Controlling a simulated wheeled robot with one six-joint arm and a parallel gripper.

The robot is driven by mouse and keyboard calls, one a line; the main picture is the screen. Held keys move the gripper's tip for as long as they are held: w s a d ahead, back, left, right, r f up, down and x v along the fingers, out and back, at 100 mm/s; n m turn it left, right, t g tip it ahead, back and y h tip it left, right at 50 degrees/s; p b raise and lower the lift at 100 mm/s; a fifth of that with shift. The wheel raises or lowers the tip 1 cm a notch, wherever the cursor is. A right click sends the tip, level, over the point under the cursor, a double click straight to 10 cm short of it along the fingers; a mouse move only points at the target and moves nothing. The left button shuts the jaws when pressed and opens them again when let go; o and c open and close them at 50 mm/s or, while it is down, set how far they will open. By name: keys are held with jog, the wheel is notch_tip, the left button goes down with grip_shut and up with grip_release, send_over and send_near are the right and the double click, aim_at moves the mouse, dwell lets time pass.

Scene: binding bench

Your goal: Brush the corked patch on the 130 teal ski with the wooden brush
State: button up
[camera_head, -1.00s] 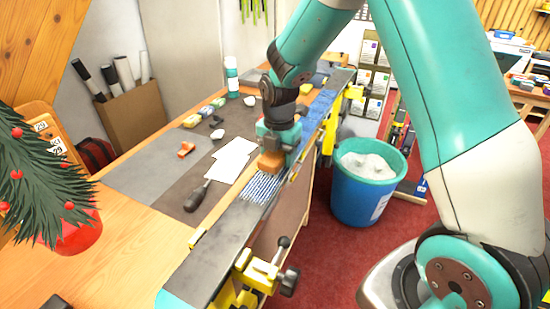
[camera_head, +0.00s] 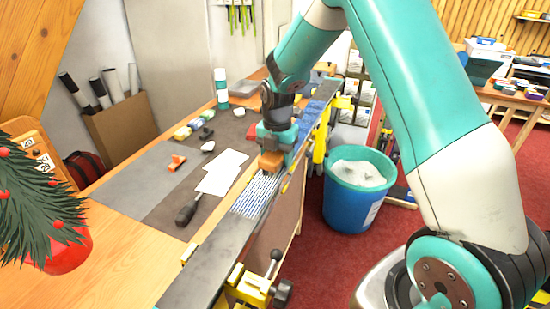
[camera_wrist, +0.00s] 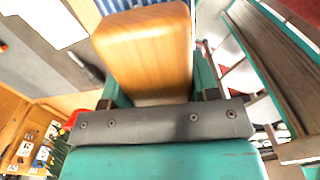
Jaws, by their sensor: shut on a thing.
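The ski (camera_head: 215,262) lies base up in yellow vises along the front edge of the bench, dark grey at its near end and blue farther back. A patch of pale and blue streaks (camera_head: 258,195) shows on its base. My gripper (camera_head: 277,148) is shut on the wooden brush (camera_head: 271,160), just beyond the streaked patch and over the ski; whether the bristles touch it cannot be told. In the wrist view the brush's wooden block (camera_wrist: 145,50) fills the jaws, with blue and white streaks beyond it. The bristles are hidden there.
A yellow vise (camera_head: 252,284) with a black knob holds the near end. White sheets (camera_head: 222,172), a dark-handled tool (camera_head: 188,210) and an orange piece (camera_head: 177,162) lie left of the ski. A blue bin (camera_head: 352,205) stands right, a potted fir (camera_head: 45,205) left.

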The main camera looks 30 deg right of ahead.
aim_at(306, 120)
jog(key=shift+w+d+f, duration=0.1)
jog(key=shift+w+d, duration=0.65)
jog(key=shift+d, duration=0.3)
jog(key=shift+w+d+f, duration=0.1)
jog(key=shift+w+d, duration=0.65)
jog(key=shift+d, duration=0.3)
jog(key=shift+w+d+r+p, duration=0.1)
jog(key=shift+w+d+p, duration=0.15)
jog(key=shift+w+d, duration=0.5)
jog(key=shift+w+d+r+p, duration=0.1)
jog(key=shift+w+d+p, duration=0.1)
jog(key=shift+w+d, duration=0.55)
jog(key=shift+w+d+r+p, duration=0.1)
jog(key=shift+w+d+p, duration=0.25)
jog(key=shift+d, duration=0.7)
